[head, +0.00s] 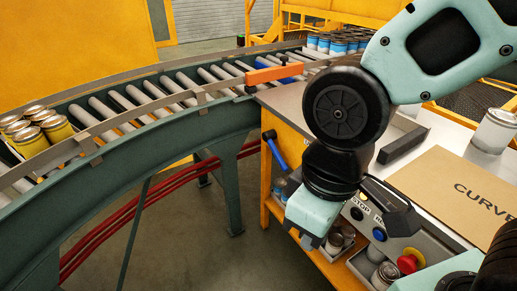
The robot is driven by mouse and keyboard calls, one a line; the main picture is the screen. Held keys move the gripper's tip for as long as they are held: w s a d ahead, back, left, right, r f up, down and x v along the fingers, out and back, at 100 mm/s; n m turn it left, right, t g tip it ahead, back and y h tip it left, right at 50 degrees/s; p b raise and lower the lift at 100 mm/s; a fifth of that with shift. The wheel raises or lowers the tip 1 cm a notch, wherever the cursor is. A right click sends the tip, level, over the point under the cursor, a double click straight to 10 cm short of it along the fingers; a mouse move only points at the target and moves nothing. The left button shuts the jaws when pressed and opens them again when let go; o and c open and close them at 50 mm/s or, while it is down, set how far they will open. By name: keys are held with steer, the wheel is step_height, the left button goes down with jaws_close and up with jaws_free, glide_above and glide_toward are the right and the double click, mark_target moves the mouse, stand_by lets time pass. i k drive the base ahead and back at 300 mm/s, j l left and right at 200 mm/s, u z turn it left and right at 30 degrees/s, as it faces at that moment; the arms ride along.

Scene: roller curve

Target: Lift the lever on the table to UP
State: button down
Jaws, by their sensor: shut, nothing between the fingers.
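A lever with a blue handle (277,152) and a dark pivot end is on the left side of the orange-framed table (440,158). Its handle slants downward to the right. My gripper (320,242) is shut and empty, in front of the table's control panel. It is right of and below the lever in the picture, apart from it. My arm hides part of the table and panel.
A curved roller conveyor (60,116) holds yellow cans (58,130) at left and blue-banded cans (338,42) at the back. An orange bar (274,74) crosses it. The panel has a blue button (379,234) and a red button (410,260). Floor left of the table is open.

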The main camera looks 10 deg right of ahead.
mark_target(267, 137)
steer(key=i+j, duration=0.2)
steer(key=i, duration=0.2)
steer(key=i+j, duration=0.2)
steer(key=i, duration=0.15)
steer(key=i+j+z, duration=0.1)
steer(key=i, duration=0.3)
steer(key=j, duration=0.1)
